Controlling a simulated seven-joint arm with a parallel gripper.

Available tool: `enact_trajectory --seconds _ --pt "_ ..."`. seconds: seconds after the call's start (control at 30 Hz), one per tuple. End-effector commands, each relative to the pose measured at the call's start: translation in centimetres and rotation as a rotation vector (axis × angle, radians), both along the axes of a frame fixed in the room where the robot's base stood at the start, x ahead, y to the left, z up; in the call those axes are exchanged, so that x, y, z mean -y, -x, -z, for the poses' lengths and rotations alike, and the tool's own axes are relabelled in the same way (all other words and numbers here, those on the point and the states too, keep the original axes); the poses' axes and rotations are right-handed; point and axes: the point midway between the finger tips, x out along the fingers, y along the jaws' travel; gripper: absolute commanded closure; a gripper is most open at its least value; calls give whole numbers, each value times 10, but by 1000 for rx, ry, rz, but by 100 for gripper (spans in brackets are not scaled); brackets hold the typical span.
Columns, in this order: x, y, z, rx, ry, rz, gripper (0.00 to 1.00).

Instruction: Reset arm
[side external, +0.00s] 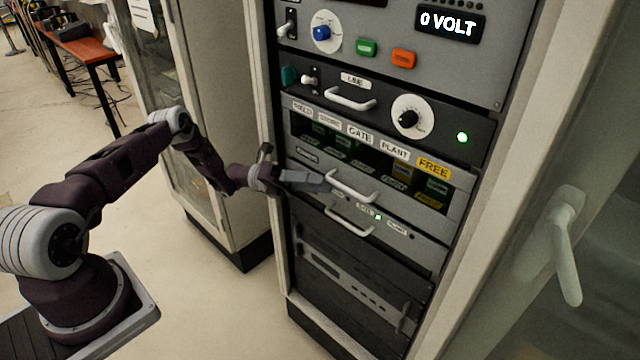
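My gripper (318,184) is in front of the equipment rack (460,185), at the left end of a white drawer handle (352,186). Its fingers point right toward the panel. I cannot tell whether the fingers touch the handle or the panel, or whether they are apart. My arm reaches in from the left, bent at the elbow.
The rack has a "0 VOLT" display (447,23), a green button (366,47), an orange button (403,58), a dial (408,118) and another handle (350,98). A cabinet (225,110) stands left of the rack. A door handle (566,245) juts out at right. Floor space shows at left.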

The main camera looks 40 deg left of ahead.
Motion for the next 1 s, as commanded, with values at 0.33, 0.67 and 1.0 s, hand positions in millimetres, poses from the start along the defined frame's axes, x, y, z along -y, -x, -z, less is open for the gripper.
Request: enact_trajectory --seconds 0.33,0.67,1.0 --pt "51 49 -91 327 -505 364 67" --pt "94 195 -210 1310 -1175 1005 67" --pt "59 320 -240 -2185 1539 -1614 67"
